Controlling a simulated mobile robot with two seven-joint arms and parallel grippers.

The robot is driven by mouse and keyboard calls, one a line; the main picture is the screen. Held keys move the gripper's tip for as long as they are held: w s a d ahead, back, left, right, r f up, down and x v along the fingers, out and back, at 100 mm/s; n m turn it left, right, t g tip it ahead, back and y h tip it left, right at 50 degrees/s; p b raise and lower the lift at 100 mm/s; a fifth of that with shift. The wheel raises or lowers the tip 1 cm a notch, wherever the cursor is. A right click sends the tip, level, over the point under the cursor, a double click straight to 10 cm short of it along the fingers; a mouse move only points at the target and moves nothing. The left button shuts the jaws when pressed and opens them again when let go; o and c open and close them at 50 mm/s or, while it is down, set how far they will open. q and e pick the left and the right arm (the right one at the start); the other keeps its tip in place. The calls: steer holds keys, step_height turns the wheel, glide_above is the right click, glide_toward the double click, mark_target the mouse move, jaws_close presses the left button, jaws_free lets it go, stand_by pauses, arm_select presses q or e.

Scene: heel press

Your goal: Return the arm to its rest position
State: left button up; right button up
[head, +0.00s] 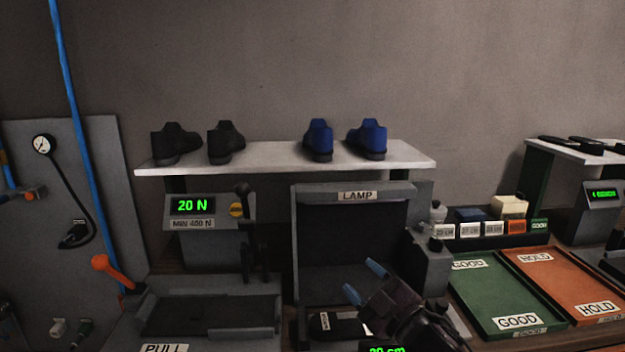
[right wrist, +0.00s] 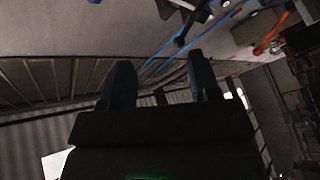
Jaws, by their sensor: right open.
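My right gripper (head: 364,281) shows in the lower middle of the head view, in front of the lamp box (head: 352,250). Its two blue-tipped fingers stand apart, with nothing between them. In the right wrist view the two dark fingers (right wrist: 158,85) are also apart and empty, with the wall and a blue hose beyond them. The right arm comes in from the bottom right of the head view and hides part of the bench in front of the lamp box. My left gripper is not in view.
A white shelf (head: 285,157) carries two black shoes and two blue shoes. A press with a "20 N" display (head: 192,205) and black levers stands at the left. A green GOOD tray (head: 490,290) and an orange HOLD tray (head: 565,280) lie at the right. A grey post (head: 433,262) stands beside the arm.

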steer(key=s+d+f+m+h, duration=0.1)
steer(key=d+f+m, duration=0.1)
steer(key=f, duration=0.1)
steer(key=s+d+f+m+h, duration=0.1)
steer(key=d+f+m+h, duration=0.1)
steer(key=f, duration=0.1)
steer(key=s+d+f+m+h, duration=0.1)
steer(key=d+f+m+h, duration=0.1)
steer(key=f+m, duration=0.1)
steer(key=shift+s+d+f, duration=0.2)
steer(key=shift+s+f, duration=0.1)
steer(key=shift+f, duration=0.25)
steer(key=s+d+f+m+g+h, duration=0.2)
steer(key=s+d+f, duration=0.4)
steer(key=s+f, duration=0.5)
steer(key=s+d+f+m+g+h, duration=0.3)
steer(key=s+f, duration=0.7)
steer(key=s, duration=0.4)
steer(key=d+m+h, duration=0.1)
steer(key=d+m, duration=0.1)
steer(key=m, duration=0.1)
steer(key=shift+d+f+g, duration=0.3)
steer(key=shift+d+f, duration=0.05)
